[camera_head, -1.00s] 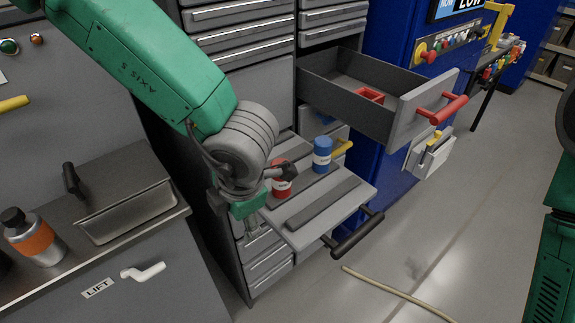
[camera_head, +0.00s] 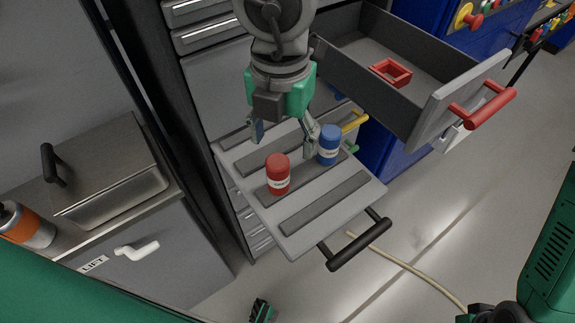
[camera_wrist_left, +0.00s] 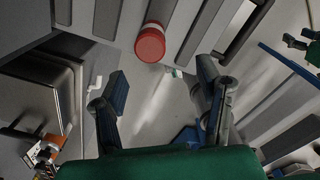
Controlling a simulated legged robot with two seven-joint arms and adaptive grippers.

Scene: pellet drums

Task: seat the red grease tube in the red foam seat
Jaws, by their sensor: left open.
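The red grease tube (camera_head: 278,174) stands upright on the ribbed grey pull-out shelf (camera_head: 318,233). In the left wrist view its red cap (camera_wrist_left: 151,43) shows end-on, just beyond the gap between my fingertips. My left gripper (camera_head: 284,138) is open and empty, above and behind the red tube, fingers pointing down and spread; it also shows in the left wrist view (camera_wrist_left: 161,80). The red foam seat (camera_head: 391,72), a small square frame, lies in the open grey drawer (camera_head: 433,108) to the upper right. I do not make out my right gripper.
A blue tube (camera_head: 328,144) stands close to the right finger of my left gripper. The shelf has a black handle (camera_head: 358,245), the drawer a red one (camera_head: 483,108). A steel counter with a bin (camera_head: 115,200) and an orange-banded bottle (camera_head: 28,226) is at left.

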